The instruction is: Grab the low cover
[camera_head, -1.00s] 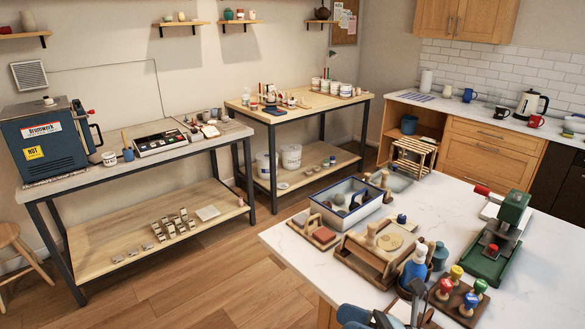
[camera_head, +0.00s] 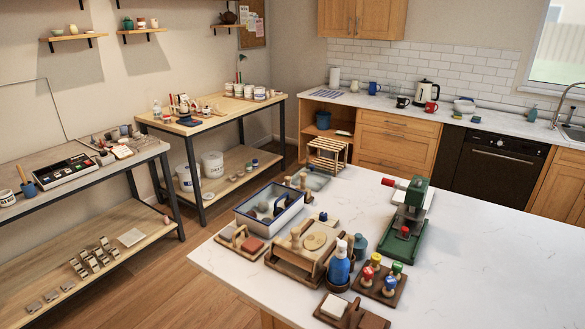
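I cannot tell for sure which thing is the low cover. A small teal domed piece (camera_head: 360,246) stands just right of that stand, behind a blue bottle (camera_head: 339,267). A blue-rimmed white basin (camera_head: 250,224) with several items inside stands at the back left of the stand. Neither of my grippers shows in this view.
The white counter (camera_head: 480,262) is bare on its right side. A green press (camera_head: 405,225) stands near its middle. A rack of colored-knob stamps (camera_head: 378,286) and a wooden tray with a pale block (camera_head: 334,305) lie near the front. Shelved workbenches stand left.

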